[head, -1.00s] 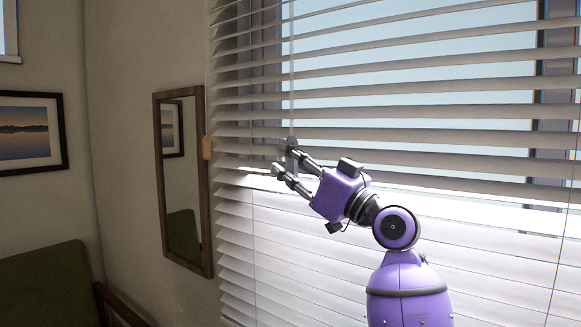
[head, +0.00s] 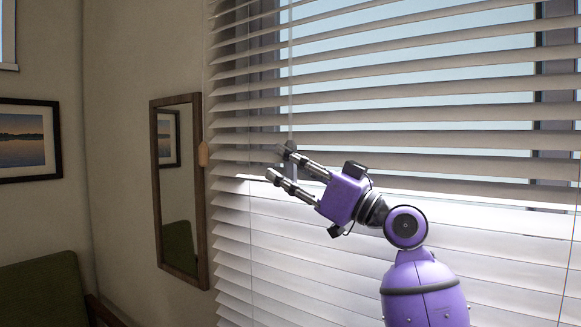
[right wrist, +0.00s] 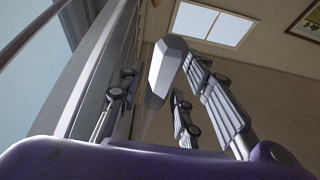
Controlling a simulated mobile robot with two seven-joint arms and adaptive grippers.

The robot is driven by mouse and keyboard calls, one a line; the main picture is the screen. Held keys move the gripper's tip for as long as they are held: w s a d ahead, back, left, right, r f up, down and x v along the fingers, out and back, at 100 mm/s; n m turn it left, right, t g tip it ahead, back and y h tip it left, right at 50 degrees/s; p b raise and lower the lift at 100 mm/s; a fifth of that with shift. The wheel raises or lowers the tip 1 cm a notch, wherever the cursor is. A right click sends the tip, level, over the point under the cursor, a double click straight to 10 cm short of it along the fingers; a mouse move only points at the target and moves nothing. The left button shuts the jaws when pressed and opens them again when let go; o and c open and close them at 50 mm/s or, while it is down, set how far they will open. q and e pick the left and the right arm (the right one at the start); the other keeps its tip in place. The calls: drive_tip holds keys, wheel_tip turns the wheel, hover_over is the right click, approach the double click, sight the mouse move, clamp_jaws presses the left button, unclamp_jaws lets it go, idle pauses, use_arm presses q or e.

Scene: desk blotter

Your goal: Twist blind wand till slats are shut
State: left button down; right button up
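The blind wand (head: 291,70) is a thin, pale rod hanging in front of the slats left of the window's middle. In the right wrist view a grey faceted piece that looks like the wand (right wrist: 166,72) lies between my fingers. My right gripper (head: 281,166) is at the wand's lower part, with its fingers apart; I cannot see contact. The blind's slats (head: 420,95) are tilted with gaps in the upper part, where window glass shows through. The lower slats (head: 330,255) look bright, with little gap between them. My left gripper is not in view.
A wood-framed mirror (head: 154,190) hangs on the wall left of the blind. A green chair (head: 45,290) stands at lower left, below a framed picture (head: 58,140).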

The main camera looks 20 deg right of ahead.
drive_tip(key=v, duration=1.2)
drive_tip(key=shift+a, duration=0.1)
